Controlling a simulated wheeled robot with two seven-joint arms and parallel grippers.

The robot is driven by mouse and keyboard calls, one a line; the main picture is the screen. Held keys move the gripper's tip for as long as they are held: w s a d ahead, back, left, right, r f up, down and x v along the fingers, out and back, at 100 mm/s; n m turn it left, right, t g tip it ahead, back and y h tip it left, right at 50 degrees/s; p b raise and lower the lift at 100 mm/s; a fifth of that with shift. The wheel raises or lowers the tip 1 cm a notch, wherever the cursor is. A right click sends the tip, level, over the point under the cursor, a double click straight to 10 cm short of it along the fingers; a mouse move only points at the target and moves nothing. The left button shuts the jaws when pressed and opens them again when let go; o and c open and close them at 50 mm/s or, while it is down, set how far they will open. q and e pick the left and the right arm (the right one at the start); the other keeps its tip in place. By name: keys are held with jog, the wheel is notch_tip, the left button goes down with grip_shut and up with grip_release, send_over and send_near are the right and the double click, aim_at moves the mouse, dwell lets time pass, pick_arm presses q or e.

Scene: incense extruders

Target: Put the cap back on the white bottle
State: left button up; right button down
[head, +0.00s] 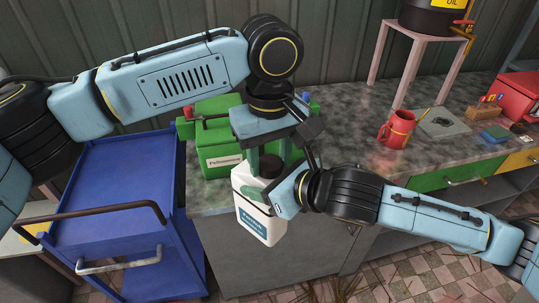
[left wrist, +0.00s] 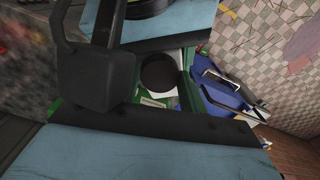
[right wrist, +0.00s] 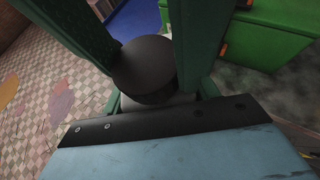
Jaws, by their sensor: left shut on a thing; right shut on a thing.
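The black round cap (head: 270,167) is over the bottle's top, between the green fingers of my left gripper (head: 268,160), which points down from above. The cap also shows in the left wrist view (left wrist: 159,72) and the right wrist view (right wrist: 144,66). The neck is hidden, so I cannot tell whether the cap touches it or is seated.
A green toolbox (head: 217,155) stands close behind and left of the bottle. A blue cart (head: 125,190) is at the left. A red mug (head: 397,129) and a grey slab (head: 440,122) are farther right on the worktop, with clear surface before the mug.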

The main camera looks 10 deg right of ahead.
pick_arm(q)
jog(key=o, duration=1.1)
jog(key=shift+r, duration=2.3)
jog(key=shift+c, duration=0.2)
